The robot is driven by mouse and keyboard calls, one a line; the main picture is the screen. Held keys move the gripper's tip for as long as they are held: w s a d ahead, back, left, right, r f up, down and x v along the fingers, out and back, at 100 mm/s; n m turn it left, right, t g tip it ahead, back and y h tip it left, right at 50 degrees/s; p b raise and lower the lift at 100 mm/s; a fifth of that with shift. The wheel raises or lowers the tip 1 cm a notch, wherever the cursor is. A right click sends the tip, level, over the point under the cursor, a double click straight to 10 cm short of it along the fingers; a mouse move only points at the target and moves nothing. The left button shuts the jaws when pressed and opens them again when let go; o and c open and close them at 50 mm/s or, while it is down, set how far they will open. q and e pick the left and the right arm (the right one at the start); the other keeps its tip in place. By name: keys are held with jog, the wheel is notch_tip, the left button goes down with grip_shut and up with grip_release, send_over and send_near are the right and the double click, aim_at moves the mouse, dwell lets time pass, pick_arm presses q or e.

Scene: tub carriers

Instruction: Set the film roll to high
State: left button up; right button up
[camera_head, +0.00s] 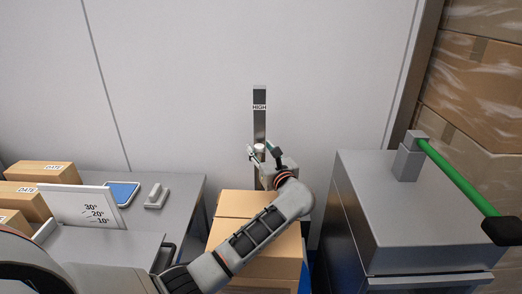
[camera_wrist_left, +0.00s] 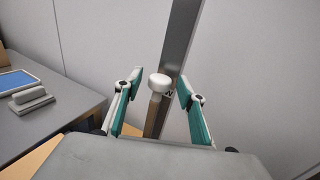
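A grey metal post (camera_head: 259,122) stands against the wall with a HIGH label (camera_head: 259,107) near its top. A white round knob (camera_head: 259,148) on a short stem sits well below that label, in front of the post; it looks like the film roll's handle, though the roll itself is not clear. The wrist view shows the knob (camera_wrist_left: 159,83) and the post (camera_wrist_left: 178,50) behind it, with a partly hidden label beside the knob. My left gripper (camera_head: 260,151) is open, its teal-padded fingers (camera_wrist_left: 160,92) on either side of the knob, with gaps. My right gripper is out of view.
A cardboard box (camera_head: 240,204) stands below my left arm. A grey table (camera_head: 185,190) at left bears a blue pad (camera_head: 122,193), a grey block (camera_head: 156,196) and an angle plate (camera_head: 75,206). A grey cabinet (camera_head: 375,200) with a green bar (camera_head: 455,175) is at right.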

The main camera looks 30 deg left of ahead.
pick_arm(q)
jog(key=shift+c, duration=0.5)
grip_shut()
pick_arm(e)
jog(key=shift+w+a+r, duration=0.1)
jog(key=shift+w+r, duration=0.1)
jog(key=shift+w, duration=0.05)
